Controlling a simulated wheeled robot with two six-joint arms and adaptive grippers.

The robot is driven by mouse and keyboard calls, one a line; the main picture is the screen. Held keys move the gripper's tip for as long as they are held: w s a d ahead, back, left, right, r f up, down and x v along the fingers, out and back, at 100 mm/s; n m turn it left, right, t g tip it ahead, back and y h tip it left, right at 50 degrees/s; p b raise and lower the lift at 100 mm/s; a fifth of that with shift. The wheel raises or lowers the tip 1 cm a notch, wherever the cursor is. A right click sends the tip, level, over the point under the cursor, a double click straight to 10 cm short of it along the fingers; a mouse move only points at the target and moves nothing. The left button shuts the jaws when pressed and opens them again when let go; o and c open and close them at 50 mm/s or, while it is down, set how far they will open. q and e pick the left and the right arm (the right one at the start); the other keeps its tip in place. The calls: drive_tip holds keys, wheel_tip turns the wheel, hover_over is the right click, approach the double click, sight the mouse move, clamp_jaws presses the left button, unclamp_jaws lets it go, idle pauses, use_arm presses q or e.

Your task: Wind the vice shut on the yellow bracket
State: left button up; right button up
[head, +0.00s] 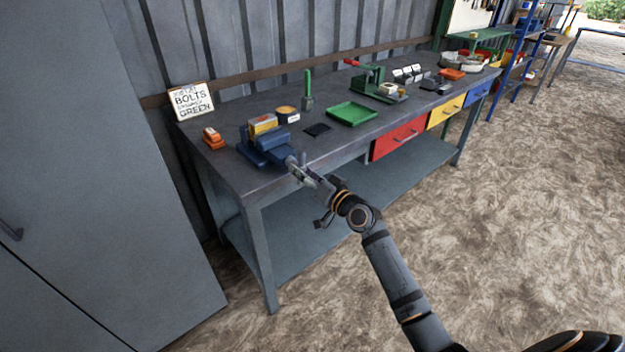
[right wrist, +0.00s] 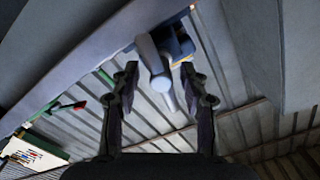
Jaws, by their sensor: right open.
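The blue vice (head: 265,150) stands at the near left end of the bench. The yellow bracket (head: 263,124) sits at the top of the vice, in its jaws; whether they press on it I cannot tell. My right gripper (head: 298,171) is at the front of the vice. In the right wrist view its two fingers are apart, and the grey vice handle (right wrist: 156,66) shows between them, with no clear contact. Part of the blue vice (right wrist: 181,42) shows behind it, with a sliver of yellow. My left gripper is not in view.
The grey bench (head: 236,172) also carries an orange block (head: 213,138), a sign (head: 191,100), a green-handled tool (head: 307,92), a black pad (head: 318,129) and a green tray (head: 351,114). A tall grey cabinet (head: 90,180) stands at left. Floor at right is free.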

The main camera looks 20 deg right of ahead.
drive_tip(key=v, duration=1.1)
drive_tip(key=shift+s, duration=0.1)
drive_tip(key=s+d+f+g+h, duration=0.2)
drive_tip(key=d+f, duration=0.2)
drive_tip(key=f, duration=0.6)
drive_tip(key=s+d+f+m+g+h, duration=0.15)
drive_tip(key=d+f, duration=0.25)
drive_tip(key=f, duration=0.6)
drive_tip(key=s+d+f+g+h, duration=0.1)
drive_tip(key=d+f+g+h, duration=0.2)
drive_tip(key=f, duration=0.7)
drive_tip(key=s+d+f+g, duration=0.1)
drive_tip(key=s+f+g, duration=0.1)
drive_tip(key=s+f, duration=0.8)
drive_tip(key=s+a+f+n+g, duration=0.2)
drive_tip(key=s+a+f+g, duration=0.1)
drive_tip(key=s+f, duration=0.55)
drive_tip(key=s+a+f+n+g, duration=0.1)
drive_tip(key=s+a+f+g, duration=0.15)
drive_tip(key=s+f, duration=0.65)
drive_tip(key=s+a+f+n+g, duration=0.2)
drive_tip(key=s+a+f, duration=0.15)
drive_tip(key=s, duration=1.05)
wheel_tip(320, 180, up, 12)
drive_tip(key=w+d+p, duration=0.1)
drive_tip(key=p, duration=1.1)
